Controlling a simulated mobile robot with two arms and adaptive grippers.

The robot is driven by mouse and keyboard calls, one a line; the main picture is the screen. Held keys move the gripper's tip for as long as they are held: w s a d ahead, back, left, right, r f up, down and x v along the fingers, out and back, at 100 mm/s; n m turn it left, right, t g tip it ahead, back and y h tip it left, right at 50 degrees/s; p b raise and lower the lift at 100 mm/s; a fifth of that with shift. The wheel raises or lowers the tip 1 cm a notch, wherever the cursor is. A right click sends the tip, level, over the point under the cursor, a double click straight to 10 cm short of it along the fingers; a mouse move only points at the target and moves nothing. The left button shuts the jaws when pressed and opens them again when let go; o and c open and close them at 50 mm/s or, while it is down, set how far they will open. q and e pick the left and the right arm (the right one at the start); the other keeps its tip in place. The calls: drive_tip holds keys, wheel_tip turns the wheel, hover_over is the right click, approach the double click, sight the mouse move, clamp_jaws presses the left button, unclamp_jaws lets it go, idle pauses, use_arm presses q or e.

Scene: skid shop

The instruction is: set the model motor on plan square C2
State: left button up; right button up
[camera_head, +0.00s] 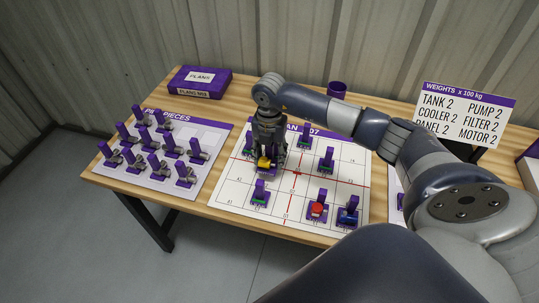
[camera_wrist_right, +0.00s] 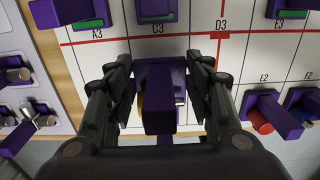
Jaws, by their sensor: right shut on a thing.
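The model motor (camera_wrist_right: 160,112), a purple piece with an upright tab, is between the fingers of my right gripper (camera_wrist_right: 160,95). In the head view a yellow part of it (camera_head: 264,162) shows below my right gripper (camera_head: 268,148). The gripper is shut on the tab, over the left part of the white plan board (camera_head: 232,193). I cannot tell whether the motor touches the board. In the wrist view the C3 label lies just beyond it; the label of the square beneath is hidden. My left gripper is not in view.
Purple-based models with green parts (camera_head: 260,196) (camera_head: 326,161) stand on the board. A red one (camera_head: 317,209) and a blue one (camera_head: 347,215) stand near its front right. A piece sheet (camera_head: 150,178) with several models lies left. A purple box (camera_head: 200,82) and weights sign (camera_head: 463,113) stand behind.

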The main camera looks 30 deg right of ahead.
sight(270, 149)
drive_tip(key=shift+f+b, duration=1.25)
drive_tip(key=shift+f, duration=0.5)
drive_tip(key=shift+f+b, duration=0.5)
drive_tip(key=shift+f, duration=0.2)
drive_tip(key=o, duration=1.2)
drive_tip(key=shift+r, duration=0.1)
drive_tip(key=shift+r+p, duration=0.5)
drive_tip(key=shift+r, duration=0.1)
drive_tip(key=shift+r+p, duration=2.55)
drive_tip(key=shift+r, duration=0.85)
